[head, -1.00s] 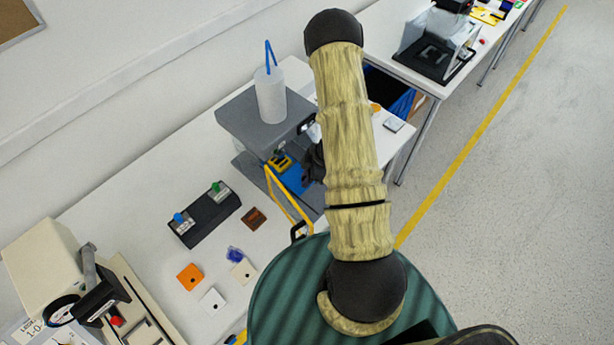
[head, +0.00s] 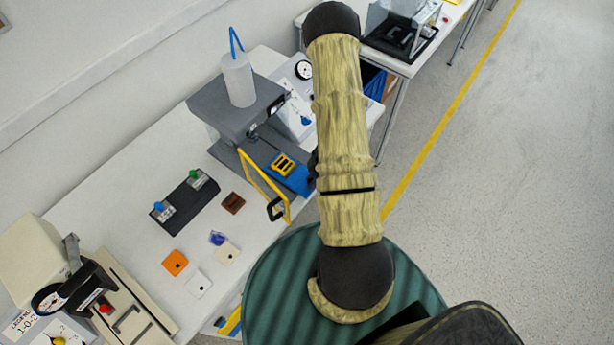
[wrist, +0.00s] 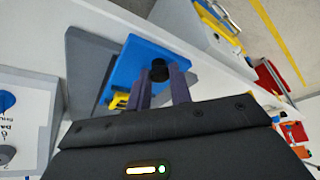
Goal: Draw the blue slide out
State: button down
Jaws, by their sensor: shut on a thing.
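The blue slide (head: 291,178) sticks out of the front of a grey press-like machine (head: 236,108), over its grey base. A yellow block with dark slots (head: 283,165) sits on the slide. In the wrist view the blue slide (wrist: 148,57) has a black knob (wrist: 159,70) near its outer end, and the yellow block (wrist: 119,100) shows partly at left. My gripper (wrist: 160,76) is shut on the knob, with one dark finger on each side. In the head view my arm hides the gripper and the slide's outer end.
A yellow guard frame (head: 262,184) hangs beside the slide. A dark box with blue and green knobs (head: 185,203) and several small tiles lie on the white table to the left. A gauge panel (head: 297,95) stands behind. Open floor lies to the right.

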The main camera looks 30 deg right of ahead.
jog(key=shift+s+d, duration=0.15)
jog(key=shift+s, duration=0.05)
jog(key=c, duration=1.3)
grip_release()
jog(key=shift+s, duration=0.1)
jog(key=shift+o, duration=0.2)
jog(key=shift+r, duration=0.1)
jog(key=shift+d+r, duration=0.1)
jog(key=shift+r, duration=0.2)
jog(key=p+v, duration=0.1)
jog(key=v, duration=1.5)
jog(key=shift+r, duration=0.3)
